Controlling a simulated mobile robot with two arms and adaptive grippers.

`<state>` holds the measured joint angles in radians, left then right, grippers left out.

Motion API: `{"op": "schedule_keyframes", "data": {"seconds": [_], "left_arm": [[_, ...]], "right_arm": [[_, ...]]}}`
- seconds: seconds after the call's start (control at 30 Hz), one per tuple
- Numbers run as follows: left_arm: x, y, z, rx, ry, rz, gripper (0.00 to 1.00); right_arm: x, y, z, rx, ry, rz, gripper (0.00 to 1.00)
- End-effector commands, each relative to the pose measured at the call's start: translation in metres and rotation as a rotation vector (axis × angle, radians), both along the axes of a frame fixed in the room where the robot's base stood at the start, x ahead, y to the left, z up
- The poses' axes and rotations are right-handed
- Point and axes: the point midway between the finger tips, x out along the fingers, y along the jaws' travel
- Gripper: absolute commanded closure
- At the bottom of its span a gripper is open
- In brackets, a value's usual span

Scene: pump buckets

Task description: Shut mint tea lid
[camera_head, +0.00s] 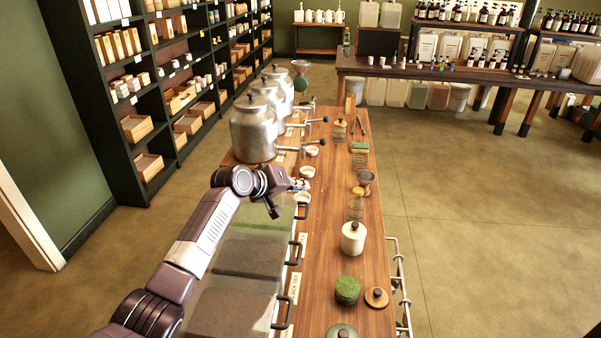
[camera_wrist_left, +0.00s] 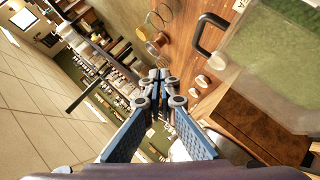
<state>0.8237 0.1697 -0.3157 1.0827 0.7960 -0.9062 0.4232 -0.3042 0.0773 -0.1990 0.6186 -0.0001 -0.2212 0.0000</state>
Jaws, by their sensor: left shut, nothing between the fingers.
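My left gripper (camera_head: 298,186) reaches over the counter from the left, just beyond the green-filled bin (camera_head: 272,216). Its fingers are together and empty; they also show in the left wrist view (camera_wrist_left: 159,78). The green-filled bin seems to be the mint tea one, but I cannot read its label. Its black handle (camera_head: 302,211) is at the right edge, close below the gripper. In the left wrist view a clear green pane (camera_wrist_left: 275,50) with a black handle (camera_wrist_left: 211,36) lies to the right, apart from the fingers. I cannot tell how far its lid is open. My right gripper is not in view.
Two darker bins with handles (camera_head: 295,250) (camera_head: 282,312) stand nearer. Metal urns (camera_head: 252,132) with levers and small white cups (camera_head: 306,171) stand beyond the gripper. A cream jar (camera_head: 353,238), glass jars and a green tea jar (camera_head: 347,290) line the counter's right side.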

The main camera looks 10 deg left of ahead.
Motion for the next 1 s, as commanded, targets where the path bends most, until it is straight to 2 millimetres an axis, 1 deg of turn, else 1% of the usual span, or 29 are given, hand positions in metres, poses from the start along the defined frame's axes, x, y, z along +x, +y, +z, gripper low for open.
{"op": "schedule_keyframes", "data": {"seconds": [0.03, 0.07, 0.27, 0.4, 0.63, 1.0], "left_arm": [[-0.001, -0.003, -0.014, -0.003, 0.004, 0.002, 1.0], [-0.001, -0.004, -0.02, -0.002, 0.005, 0.001, 1.0], [0.0, -0.012, -0.049, 0.137, 0.001, -0.002, 1.0], [0.0, -0.015, -0.065, 0.134, 0.003, 0.0, 1.0], [0.0, -0.016, -0.077, 0.134, 0.001, 0.001, 1.0], [0.0, -0.016, -0.079, 0.133, 0.001, 0.001, 1.0]], "right_arm": [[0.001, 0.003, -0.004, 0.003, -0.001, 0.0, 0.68], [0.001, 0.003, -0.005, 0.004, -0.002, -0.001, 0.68], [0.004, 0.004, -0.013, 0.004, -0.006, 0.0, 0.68], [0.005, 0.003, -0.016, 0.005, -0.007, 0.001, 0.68], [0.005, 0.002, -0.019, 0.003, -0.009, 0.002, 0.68], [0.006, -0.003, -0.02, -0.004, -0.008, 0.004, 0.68]]}}
